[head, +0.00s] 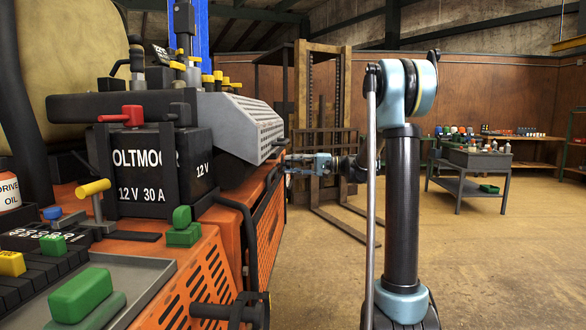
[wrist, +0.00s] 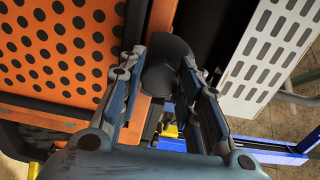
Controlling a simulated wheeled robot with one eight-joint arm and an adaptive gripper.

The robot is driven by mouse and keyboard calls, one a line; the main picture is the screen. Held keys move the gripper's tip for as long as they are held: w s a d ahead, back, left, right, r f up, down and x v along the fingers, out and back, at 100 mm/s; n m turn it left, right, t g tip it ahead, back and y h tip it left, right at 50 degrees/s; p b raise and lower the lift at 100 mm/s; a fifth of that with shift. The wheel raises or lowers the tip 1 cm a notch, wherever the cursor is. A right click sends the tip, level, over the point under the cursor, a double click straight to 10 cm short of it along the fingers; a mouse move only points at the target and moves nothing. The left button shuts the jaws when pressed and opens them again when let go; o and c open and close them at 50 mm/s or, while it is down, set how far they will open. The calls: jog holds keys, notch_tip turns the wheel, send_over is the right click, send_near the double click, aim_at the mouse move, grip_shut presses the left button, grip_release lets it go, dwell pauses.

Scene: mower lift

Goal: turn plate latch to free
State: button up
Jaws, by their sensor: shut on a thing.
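My gripper shows in the wrist view (wrist: 162,60) with its two fingers closed on either side of a dark rounded knob (wrist: 170,48). I take the knob to be the plate latch; its turned position is hard to tell. In the head view my gripper (head: 288,163) is at the far right end of the orange machine, just below the slotted grey plate (head: 245,125). The knob is hidden or too small there. The plate also shows in the wrist view (wrist: 272,62), to the right of the fingers.
The orange perforated machine body (head: 200,275) fills the left side, and its panel (wrist: 65,45) lies close to the left finger.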

jog(key=o, duration=0.9)
jog(key=shift+s+f, duration=0.1)
jog(key=shift+f, duration=0.1)
jog(key=shift+o, duration=0.7)
jog(key=shift+r, duration=0.1)
jog(key=shift+d, duration=0.15)
jog(key=d, duration=1.1)
jog(key=shift+d, duration=0.4)
jog(key=shift+s, duration=0.15)
